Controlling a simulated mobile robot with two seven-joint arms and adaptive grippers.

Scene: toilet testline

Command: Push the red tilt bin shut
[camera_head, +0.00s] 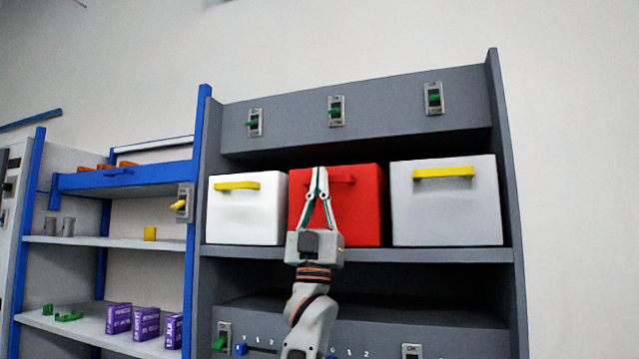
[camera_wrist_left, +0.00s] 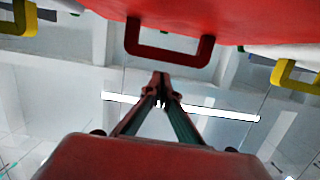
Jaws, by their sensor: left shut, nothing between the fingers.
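The red tilt bin (camera_head: 362,210) sits in the middle of a shelf in the grey cabinet, between two other bins. Its red handle (camera_head: 343,179) is near the top of its front, partly behind my gripper. My left gripper (camera_head: 319,170) is shut and empty, fingers pointing up in front of the bin's upper front. In the left wrist view the red bin (camera_wrist_left: 230,14) spans the top, with its handle (camera_wrist_left: 168,52) hanging just beyond my shut fingertips (camera_wrist_left: 161,75). I cannot tell whether the fingertips touch the bin. My right gripper is in neither view.
A white bin (camera_head: 245,213) is left of the red one and a light grey bin (camera_head: 445,212) is right, both with yellow handles. Switches (camera_head: 336,111) line the panel above. Blue-framed shelves (camera_head: 110,243) with purple boxes (camera_head: 146,322) stand at the left.

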